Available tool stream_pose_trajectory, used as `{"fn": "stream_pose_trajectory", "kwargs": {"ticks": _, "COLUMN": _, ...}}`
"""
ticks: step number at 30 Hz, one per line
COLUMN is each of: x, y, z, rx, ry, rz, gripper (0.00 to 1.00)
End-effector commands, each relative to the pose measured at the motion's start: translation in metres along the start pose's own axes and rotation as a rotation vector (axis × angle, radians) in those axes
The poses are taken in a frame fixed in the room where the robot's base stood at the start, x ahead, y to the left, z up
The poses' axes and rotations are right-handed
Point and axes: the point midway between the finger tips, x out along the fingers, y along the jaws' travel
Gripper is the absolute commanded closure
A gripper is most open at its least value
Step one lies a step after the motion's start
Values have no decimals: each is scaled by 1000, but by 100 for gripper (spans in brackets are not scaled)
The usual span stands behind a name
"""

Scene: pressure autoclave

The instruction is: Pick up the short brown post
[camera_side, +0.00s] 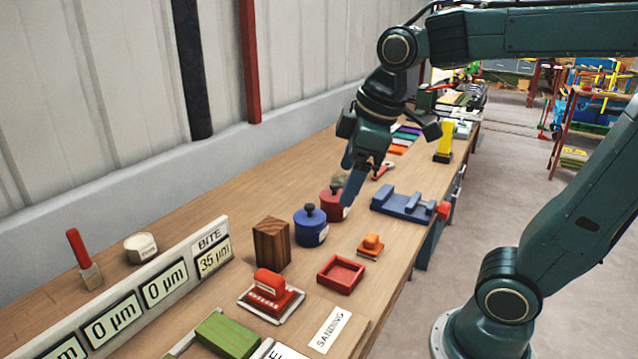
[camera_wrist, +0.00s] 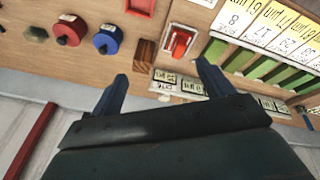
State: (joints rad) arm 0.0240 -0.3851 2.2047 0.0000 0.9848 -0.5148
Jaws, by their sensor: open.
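The short brown post (camera_side: 271,243) is a dark wood-grained block standing upright on the wooden bench, between the blue lidded pot and the red stamp. In the wrist view the brown post (camera_wrist: 144,56) shows at upper middle, between the lines of my two fingers and closer to the left one. My gripper (camera_side: 351,183) is above the bench, up and to the right of the post in the side view, near the red pot. In the wrist view my gripper (camera_wrist: 160,76) has its blue fingers wide apart with nothing between them.
The blue pot (camera_side: 311,226) and the red pot (camera_side: 333,203) stand close behind the post. A red stamp (camera_side: 268,291) on a plate and a red tray (camera_side: 341,274) lie in front. The "BITE" gauge board (camera_side: 165,285) runs to its left. The wall (camera_side: 90,120) bounds the bench.

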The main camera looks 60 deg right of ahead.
Motion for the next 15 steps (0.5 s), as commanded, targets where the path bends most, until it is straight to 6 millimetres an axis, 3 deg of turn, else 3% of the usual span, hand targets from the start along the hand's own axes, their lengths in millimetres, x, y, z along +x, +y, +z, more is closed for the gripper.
{"fn": "stream_pose_trajectory", "kwargs": {"ticks": 15, "x": 51, "y": 56, "z": -78, "rx": -521, "ry": -125, "rz": -116, "gripper": 20}}
